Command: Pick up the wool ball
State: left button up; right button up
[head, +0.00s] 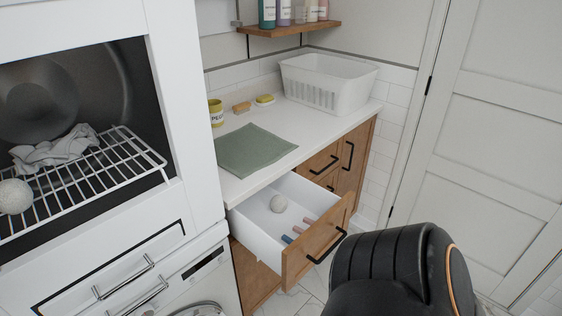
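A second pale wool ball (14,196) sits on the white wire rack (82,178) at the left edge, in front of the open dark drum. Neither ball is held. Neither of my grippers shows in the head view. A black rounded part of my own body fills the lower right.
Peg-like pieces (297,230) lie in the drawer's front part. A grey cloth (53,149) lies on the rack. The counter holds a green mat (256,150), a yellow tin (216,112), a brush (241,107), and a white basket (328,83). A closed door (493,150) stands at right.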

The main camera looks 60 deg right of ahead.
aim_at(279, 204)
jog(key=z, duration=0.4)
jog(key=i+l+z, duration=0.1)
jog(key=z, duration=1.1)
jog(key=i+z, duration=0.1)
jog(key=z, duration=0.3)
